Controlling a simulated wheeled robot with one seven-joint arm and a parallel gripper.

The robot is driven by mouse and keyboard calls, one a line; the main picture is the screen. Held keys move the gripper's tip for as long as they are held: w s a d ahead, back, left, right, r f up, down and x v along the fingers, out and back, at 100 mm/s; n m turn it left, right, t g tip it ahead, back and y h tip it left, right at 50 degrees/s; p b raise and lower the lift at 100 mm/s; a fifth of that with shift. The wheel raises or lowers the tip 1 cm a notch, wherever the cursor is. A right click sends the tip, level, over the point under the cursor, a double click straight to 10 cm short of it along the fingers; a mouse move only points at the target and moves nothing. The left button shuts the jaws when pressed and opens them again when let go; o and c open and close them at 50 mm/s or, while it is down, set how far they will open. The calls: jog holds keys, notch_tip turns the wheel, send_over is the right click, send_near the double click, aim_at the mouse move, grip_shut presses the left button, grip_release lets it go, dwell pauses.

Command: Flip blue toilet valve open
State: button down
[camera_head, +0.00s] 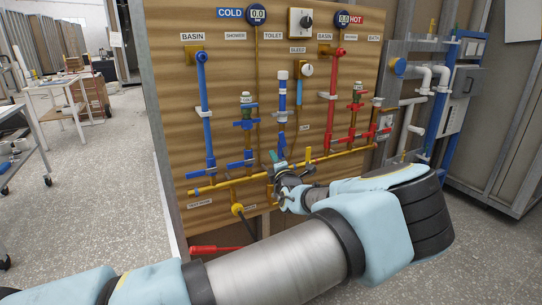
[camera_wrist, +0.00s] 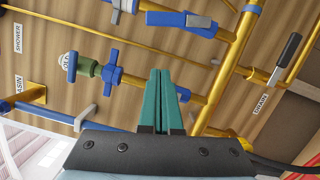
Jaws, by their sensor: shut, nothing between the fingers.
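The blue toilet valve (camera_wrist: 165,18) shows at the top of the wrist view, on a pipe joining the yellow manifold. A grey lever (camera_wrist: 200,22) sits at it, roughly along the pipe. In the head view, the blue fitting (camera_head: 281,141) is on the column below the TOILET label (camera_head: 273,36), just above my gripper; its lever is too small to make out. My gripper (camera_head: 277,158) is in front of the panel near the yellow manifold. In the wrist view its teal fingers (camera_wrist: 166,73) are together and empty, overlapping the blue shower valve from this viewpoint; contact cannot be told.
The shower column with blue cross handles (camera_head: 242,160) stands left of the toilet column. The yellow manifold pipe (camera_head: 222,184) crosses below. A black-handled drain valve (camera_wrist: 286,50) is at the wrist view's right. Red piping (camera_head: 332,110) is on the right.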

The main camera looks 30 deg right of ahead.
jog(key=v, duration=0.3)
jog(key=shift+s+a+b, duration=0.15)
jog(key=shift+s+b, duration=0.1)
jog(key=shift+b, duration=0.05)
dwell(0.3)
